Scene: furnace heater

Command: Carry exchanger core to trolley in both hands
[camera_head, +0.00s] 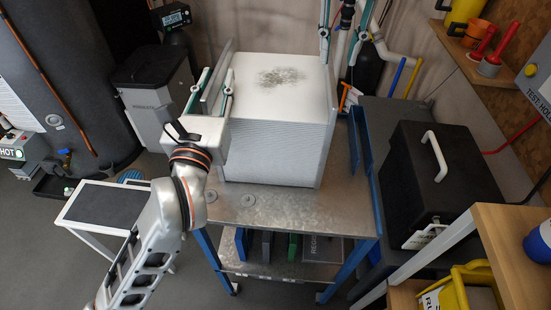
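The exchanger core (275,145), a pale grey ribbed block with a white top and a dark sooty patch, sits upright on a metal-topped, blue-legged stand (290,207). A low white-framed cart (108,207) with a dark top stands at left; which is the trolley is unclear.
A black case (440,170) with a white handle stands right of the stand. A wooden shelf (510,250) and yellow bin (465,290) are at front right. A grey bin (155,95) and dark tank (70,80) are behind left. Floor is clear at front left.

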